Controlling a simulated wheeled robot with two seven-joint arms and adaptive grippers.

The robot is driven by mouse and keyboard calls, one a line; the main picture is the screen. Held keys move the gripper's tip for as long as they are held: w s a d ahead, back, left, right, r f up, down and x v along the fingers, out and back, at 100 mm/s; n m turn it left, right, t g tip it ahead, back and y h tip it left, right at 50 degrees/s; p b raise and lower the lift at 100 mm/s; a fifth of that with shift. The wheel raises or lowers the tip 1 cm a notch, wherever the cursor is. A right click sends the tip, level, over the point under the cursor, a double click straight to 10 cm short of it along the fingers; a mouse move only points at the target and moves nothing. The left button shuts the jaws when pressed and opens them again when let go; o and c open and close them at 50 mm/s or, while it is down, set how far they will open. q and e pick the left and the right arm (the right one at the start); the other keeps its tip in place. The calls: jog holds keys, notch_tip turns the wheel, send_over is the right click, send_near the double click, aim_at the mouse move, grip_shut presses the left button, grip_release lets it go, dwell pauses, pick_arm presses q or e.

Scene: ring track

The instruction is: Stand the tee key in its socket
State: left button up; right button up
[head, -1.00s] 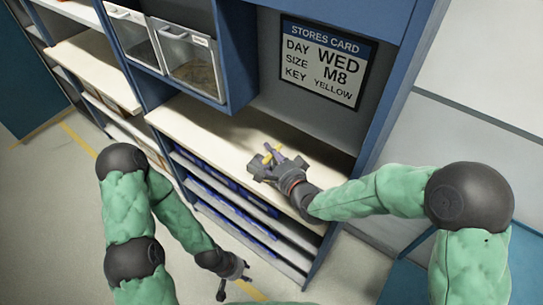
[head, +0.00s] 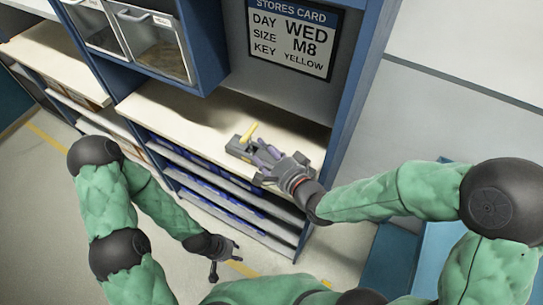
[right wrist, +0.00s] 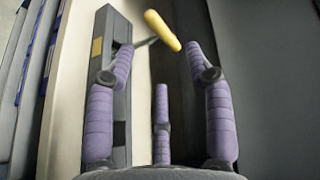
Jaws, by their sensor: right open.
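The tee key (head: 249,132) has a yellow crossbar handle and a thin dark shaft; its handle also shows in the right wrist view (right wrist: 162,30). The shaft rises, seemingly slightly tilted, from a grey socket block (head: 240,149) on the shelf; its lower end is hidden, so I cannot tell how deep it sits. The block also shows in the right wrist view (right wrist: 112,100), with a yellow patch. My right gripper (head: 262,162) is open and empty, its purple fingers just in front of the key, apart from the handle. My left gripper (head: 226,262) hangs low, empty, fingers spread.
The cream shelf (head: 180,118) is clear left of the block. A stores card (head: 291,38) on the back panel reads WED, M8, YELLOW. Clear bins (head: 153,45) hang above left. A blue upright (head: 352,95) bounds the shelf on the right. Blue-edged racks lie below.

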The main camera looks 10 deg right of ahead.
jog(key=shift+v, duration=1.3)
